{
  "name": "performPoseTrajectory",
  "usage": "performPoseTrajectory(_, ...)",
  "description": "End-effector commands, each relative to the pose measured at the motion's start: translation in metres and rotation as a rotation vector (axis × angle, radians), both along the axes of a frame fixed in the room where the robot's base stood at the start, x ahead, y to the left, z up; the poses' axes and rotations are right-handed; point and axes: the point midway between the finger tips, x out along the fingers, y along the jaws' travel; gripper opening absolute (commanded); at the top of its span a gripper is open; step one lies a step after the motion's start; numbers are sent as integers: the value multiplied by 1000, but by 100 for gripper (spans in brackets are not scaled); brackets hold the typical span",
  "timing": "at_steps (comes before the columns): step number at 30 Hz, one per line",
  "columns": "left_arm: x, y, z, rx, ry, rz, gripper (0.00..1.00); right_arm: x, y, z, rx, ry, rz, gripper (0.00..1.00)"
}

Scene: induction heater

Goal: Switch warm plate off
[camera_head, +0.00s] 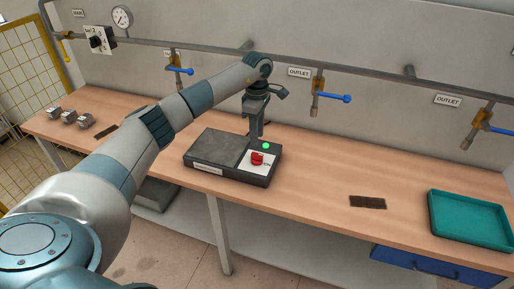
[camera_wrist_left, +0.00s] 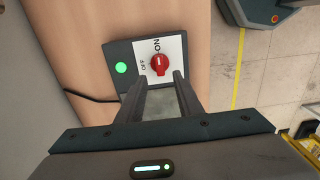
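The warm plate (camera_head: 215,148) is a dark, flat box on the wooden bench, with a white switch panel at its right end. The red knob (camera_head: 257,159) sits on that panel, and it also shows in the left wrist view (camera_wrist_left: 160,65) with ON and OFF labels beside it. Its pale mark seems to lie toward ON. The green lamp (camera_wrist_left: 121,68) beside the panel is lit. My left gripper (camera_head: 256,141) points down over the panel. In the left wrist view its fingers (camera_wrist_left: 157,84) are apart and empty, with the knob just beyond their tips. My right gripper is not visible.
A teal tray (camera_head: 470,219) stands at the right end of the bench. Small metal blocks (camera_head: 70,118) lie at the left end. A pipe with blue-handled outlet valves (camera_head: 333,97) runs along the wall behind. The bench between plate and tray is mostly clear.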

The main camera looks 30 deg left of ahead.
Motion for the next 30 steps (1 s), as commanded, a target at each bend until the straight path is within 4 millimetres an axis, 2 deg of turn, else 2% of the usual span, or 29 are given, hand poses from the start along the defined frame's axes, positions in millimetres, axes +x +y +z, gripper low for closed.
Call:
performPoseTrajectory(1, -1, -1, -8, -1, 4, 1, 33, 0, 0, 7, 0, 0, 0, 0)
performPoseTrajectory(9, -1, -1, -53, -1, 2, 0, 33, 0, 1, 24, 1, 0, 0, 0)
performPoseTrajectory(15, 0, -1, -74, -1, 1, 1, 33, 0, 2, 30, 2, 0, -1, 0)
performPoseTrajectory(28, 0, 0, -81, 0, -1, 0, 33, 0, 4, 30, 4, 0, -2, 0)
performPoseTrajectory(30, 0, 0, -81, 0, -1, 0, 16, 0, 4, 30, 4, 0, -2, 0)
